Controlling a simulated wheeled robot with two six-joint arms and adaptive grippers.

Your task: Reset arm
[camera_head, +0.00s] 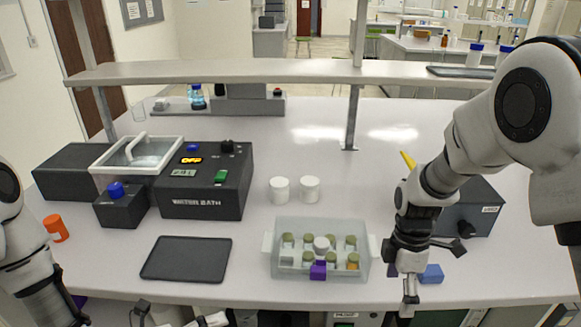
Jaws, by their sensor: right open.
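My right gripper (437,272) is open at the right of the bench, fingers spread, just right of the rack. A blue block (432,274) shows behind and between its fingers; I cannot tell whether they touch. My left arm (25,262) enters at the lower left and runs down to the bottom edge; its gripper cannot be made out. A clear rack (280,272) holds several vials with olive caps, with a white round piece on top and a purple block (318,271) at its front.
The water bath (205,200) stands at left, with a dark tray (187,259) in front. Two white jars (279,190) stand mid-bench. A dark box (478,212) sits behind my right gripper. An orange cap (56,228) is near my left arm. A shelf (250,71) spans the back.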

